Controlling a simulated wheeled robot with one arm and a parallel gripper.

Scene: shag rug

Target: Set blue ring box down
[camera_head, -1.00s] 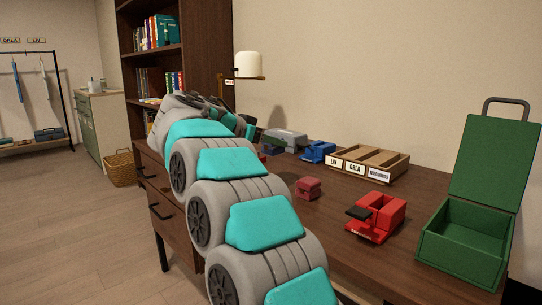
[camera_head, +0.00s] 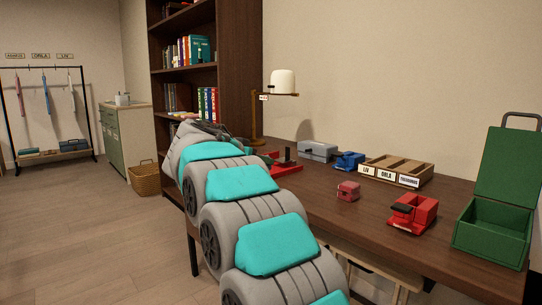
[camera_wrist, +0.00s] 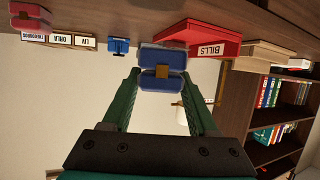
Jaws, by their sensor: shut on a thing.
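The blue ring box (camera_wrist: 162,56) is in the wrist view, with a small gold clasp on its front. My gripper (camera_wrist: 162,76) is shut on it, a green finger on each side. The wrist view is upside down, with the desk along its top; the box is close to the desk, but I cannot tell whether it touches. In the head view my arm hides the gripper and the box.
The desk (camera_head: 325,205) holds a pinkish-red ring box (camera_head: 348,191), a red dispenser (camera_head: 413,214), a blue dispenser (camera_head: 349,161), a grey box (camera_head: 317,150), a labelled wooden tray (camera_head: 397,170) and an open green box (camera_head: 490,230). A red "BILLS" tray (camera_wrist: 205,40) lies beside the held box.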

